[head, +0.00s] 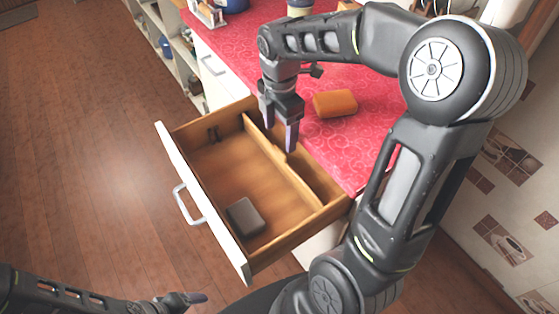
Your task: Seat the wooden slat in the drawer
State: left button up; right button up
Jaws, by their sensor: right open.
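The drawer (222,160) is pulled out from under the counter, with a white front and a wooden inside. The wooden slat (300,183) stands on edge in it, running roughly parallel to the drawer front and nearer the counter side. Its ends come close to the two side walls; I cannot tell whether they sit in slots. My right gripper (280,133) points down, open, just above the slat's far half, and partly hides it. I see no grip on the slat. My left gripper (190,298) is low at the bottom edge, away from the drawer, its jaws unclear.
A dark grey block (245,216) lies on the drawer floor near the front. An orange sponge-like block (335,103) lies on the red patterned counter (345,145). Shelves (172,50) stand at the far left of the counter. The wooden floor (80,150) left of the drawer is clear.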

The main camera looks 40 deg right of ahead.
aim_at(280, 151)
jog(key=shift+f, duration=0.75)
jog(key=shift+f+p, duration=0.35)
jog(key=shift+f, duration=2.25)
grip_shut()
